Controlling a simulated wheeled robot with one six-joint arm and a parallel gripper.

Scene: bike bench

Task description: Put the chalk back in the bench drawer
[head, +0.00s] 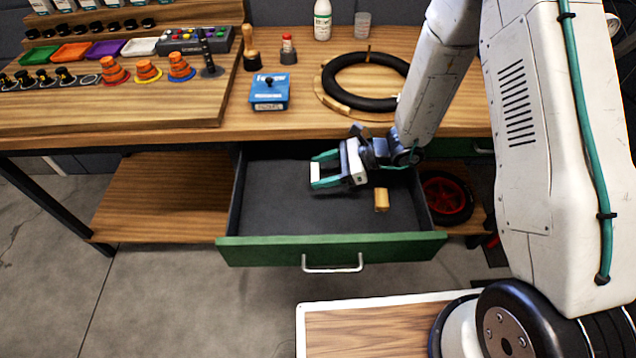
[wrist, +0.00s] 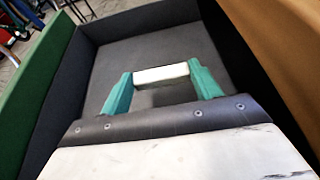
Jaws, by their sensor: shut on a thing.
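The chalk (wrist: 160,73) is a short white stick held crosswise between the teal fingertips in the wrist view. It also shows as a white bar at the fingertips in the head view (head: 315,173). My gripper (head: 318,171) is shut on the chalk, over the inside of the open bench drawer (head: 330,250). The drawer has a green front, a silver handle and a dark grey lining. The chalk is above the drawer floor; I cannot tell by how much.
A small tan block (head: 381,199) lies in the drawer, right of my gripper. The wooden bench top (head: 225,126) is behind the drawer and holds a blue box (head: 270,92) and a black ring (head: 365,82). The left part of the drawer floor is clear.

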